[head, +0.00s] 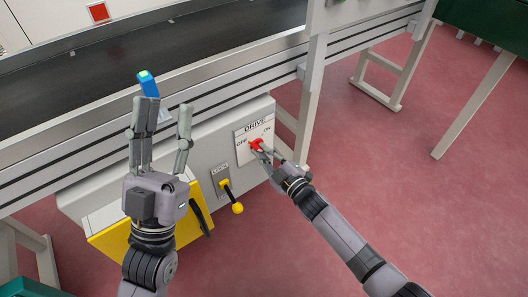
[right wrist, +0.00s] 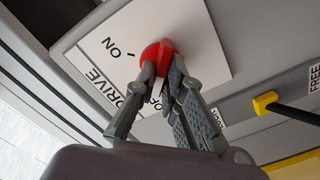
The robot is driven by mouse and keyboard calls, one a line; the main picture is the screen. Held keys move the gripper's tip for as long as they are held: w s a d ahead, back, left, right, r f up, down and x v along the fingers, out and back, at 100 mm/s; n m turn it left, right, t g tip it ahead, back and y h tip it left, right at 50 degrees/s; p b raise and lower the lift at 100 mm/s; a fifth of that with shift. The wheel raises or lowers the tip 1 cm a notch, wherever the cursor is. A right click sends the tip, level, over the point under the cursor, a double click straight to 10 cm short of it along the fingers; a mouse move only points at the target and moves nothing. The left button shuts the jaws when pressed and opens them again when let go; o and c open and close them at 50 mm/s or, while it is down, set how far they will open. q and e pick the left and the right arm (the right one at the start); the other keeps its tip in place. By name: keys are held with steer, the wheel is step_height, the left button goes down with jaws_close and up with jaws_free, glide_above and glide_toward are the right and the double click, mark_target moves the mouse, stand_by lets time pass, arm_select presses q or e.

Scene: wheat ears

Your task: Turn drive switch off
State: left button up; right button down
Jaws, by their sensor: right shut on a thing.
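The drive switch is a red knob (head: 256,144) on a white plate (head: 245,155) marked DRIVE, with OFF to the left and ON to the right. My right gripper (head: 262,152) is shut on the red knob, which also shows between the fingers in the right wrist view (right wrist: 157,52). The fingers partly cover the knob and the OFF label in the right wrist view, so I cannot tell exactly where the knob points. My left gripper (head: 165,122) is open, fingers upward, in front of the conveyor's side.
A lock lever (head: 229,196) with a yellow ball sits just left of the plate. A yellow-edged box (head: 107,241) is further left. A blue piece with a green top (head: 148,84) shows above my left fingers. The conveyor belt (head: 210,45) runs behind.

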steer(key=shift+f, duration=0.1)
steer(key=c, duration=1.7)
jaws_free()
steer(key=shift+s, duration=0.1)
steer(key=v, duration=1.2)
